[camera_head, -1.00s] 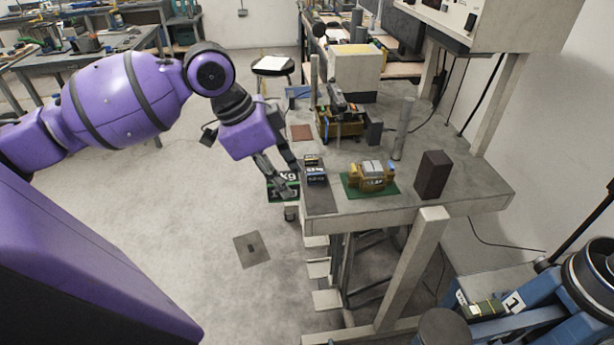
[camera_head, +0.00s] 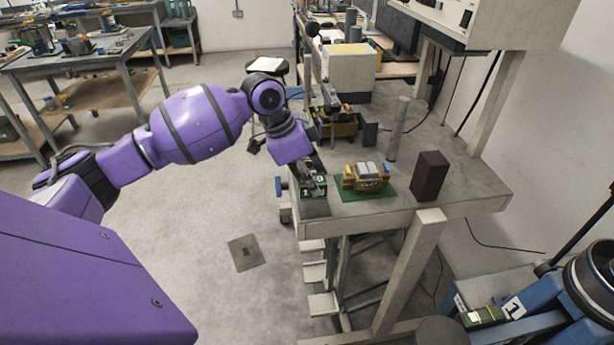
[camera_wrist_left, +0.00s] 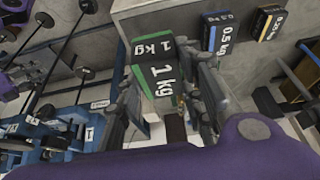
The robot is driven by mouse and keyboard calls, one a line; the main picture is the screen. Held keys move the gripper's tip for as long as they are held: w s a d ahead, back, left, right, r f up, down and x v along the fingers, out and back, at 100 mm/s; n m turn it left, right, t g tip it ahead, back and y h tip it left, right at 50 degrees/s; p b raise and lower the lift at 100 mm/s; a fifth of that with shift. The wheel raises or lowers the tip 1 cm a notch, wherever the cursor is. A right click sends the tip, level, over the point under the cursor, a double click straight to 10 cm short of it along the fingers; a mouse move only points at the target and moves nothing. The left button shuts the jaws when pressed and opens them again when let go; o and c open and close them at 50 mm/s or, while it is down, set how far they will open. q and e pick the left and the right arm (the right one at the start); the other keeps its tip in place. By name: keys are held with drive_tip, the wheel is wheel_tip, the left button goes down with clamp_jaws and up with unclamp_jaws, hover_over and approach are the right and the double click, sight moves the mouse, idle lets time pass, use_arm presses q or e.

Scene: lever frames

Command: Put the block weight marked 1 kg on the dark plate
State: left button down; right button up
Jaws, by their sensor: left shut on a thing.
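My left gripper (camera_head: 314,182) is shut on the green 1 kg block weight (camera_head: 308,190), at the bench's front left corner. In the left wrist view the block (camera_wrist_left: 158,75) shows its white "1 kg" marks between the fingers (camera_wrist_left: 172,105). The dark plate (camera_head: 316,208) is a flat dark grey rectangle at that corner, partly hidden by the block and gripper. The block is over or at the plate; I cannot tell whether they touch. A blue-striped 0.5 kg block (camera_wrist_left: 217,33) and a yellow-striped 0.25 kg block (camera_wrist_left: 268,23) lie close by. My right gripper is not in view.
A brass-coloured device (camera_head: 366,178) on a green mat (camera_head: 378,194) stands right of the plate. Farther right are a dark upright block (camera_head: 429,175) and a grey post (camera_head: 398,128). Open floor (camera_head: 190,230) lies left of the bench (camera_head: 460,190).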

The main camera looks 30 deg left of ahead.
use_arm(q)
drive_tip(key=shift+w+d+f, duration=0.1)
drive_tip(key=shift+w+f, duration=0.1)
drive_tip(key=shift+w, duration=0.1)
drive_tip(key=shift+w+f, duration=0.1)
drive_tip(key=shift+f, duration=1.4)
drive_tip(key=shift+f, duration=0.2)
drive_tip(key=c, duration=1.2)
unclamp_jaws()
drive_tip(key=shift+f, duration=0.1)
drive_tip(key=v, duration=1.2)
